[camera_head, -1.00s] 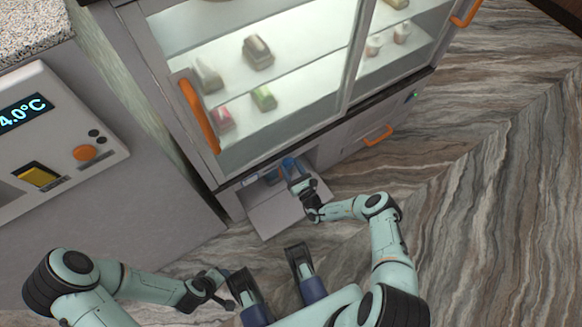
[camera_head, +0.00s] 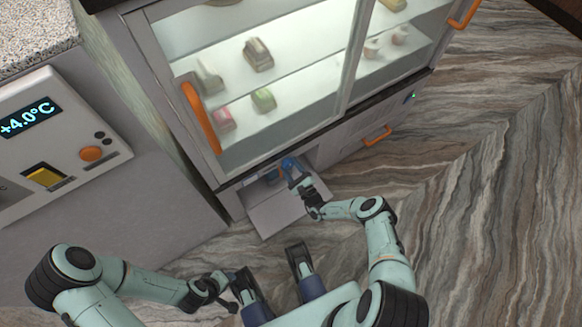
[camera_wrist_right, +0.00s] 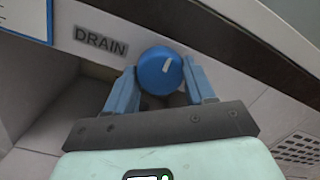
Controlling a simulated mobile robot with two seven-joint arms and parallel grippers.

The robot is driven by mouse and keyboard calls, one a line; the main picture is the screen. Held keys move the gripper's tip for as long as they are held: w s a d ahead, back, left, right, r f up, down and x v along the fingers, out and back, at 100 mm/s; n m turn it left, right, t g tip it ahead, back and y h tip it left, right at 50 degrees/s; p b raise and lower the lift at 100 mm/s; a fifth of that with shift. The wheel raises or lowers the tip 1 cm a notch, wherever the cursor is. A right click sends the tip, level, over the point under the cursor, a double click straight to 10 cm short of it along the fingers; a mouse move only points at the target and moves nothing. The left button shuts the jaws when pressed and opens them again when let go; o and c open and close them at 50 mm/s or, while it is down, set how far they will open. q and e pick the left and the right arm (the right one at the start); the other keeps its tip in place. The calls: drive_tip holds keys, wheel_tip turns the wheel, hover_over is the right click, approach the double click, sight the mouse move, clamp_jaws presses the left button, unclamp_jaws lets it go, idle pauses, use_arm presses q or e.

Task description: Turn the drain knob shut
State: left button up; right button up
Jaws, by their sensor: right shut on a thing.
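The round blue drain knob (camera_wrist_right: 160,72) sits beside the DRAIN label (camera_wrist_right: 101,41) in the right wrist view. In the head view, my right gripper (camera_head: 292,169) reaches into the low opening under the glass case, where the knob is hard to make out. My left gripper (camera_head: 224,288) hangs low at left, away from the case; its fingers are too unclear to judge.
A grey flap (camera_head: 270,212) lies open below the opening. The glass case (camera_head: 250,90) with sweets and orange handles stands above. A panel (camera_head: 60,140) reading +4.0°C is at left. Marbled floor (camera_head: 480,210) is clear at right.

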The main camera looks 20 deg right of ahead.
idle(0.4)
drive_tip(key=o, duration=1)
use_arm(q)
drive_tip(key=shift+s, duration=0.1)
use_arm(e)
drive_tip(key=shift+s, duration=0.15)
use_arm(q)
drive_tip(key=shift+g+h, duration=0.3)
drive_tip(key=shift+g, duration=0.5)
drive_tip(key=shift+s+d+r+p, duration=0.3)
drive_tip(key=shift+s+r+p, duration=0.2)
drive_tip(key=shift+s, duration=0.2)
drive_tip(key=shift+s+d+r+p, duration=0.35)
drive_tip(key=shift+s+r+p, duration=0.1)
drive_tip(key=shift+s+r, duration=0.2)
drive_tip(key=shift+s+d+r+p, duration=0.3)
drive_tip(key=shift+s+r+p, duration=0.2)
drive_tip(key=shift+s, duration=0.2)
use_arm(e)
drive_tip(key=shift+s+d+f, duration=0.2)
drive_tip(key=shift+s+d, duration=0.1)
drive_tip(key=shift+s, duration=1.9)
drive_tip(key=shift+s+d+f, duration=0.25)
drive_tip(key=shift+s+d, duration=0.1)
drive_tip(key=shift+s, duration=1.8)
drive_tip(key=shift+s+d+f, duration=0.2)
drive_tip(key=shift+s+d, duration=0.1)
drive_tip(key=shift+s, duration=1.9)
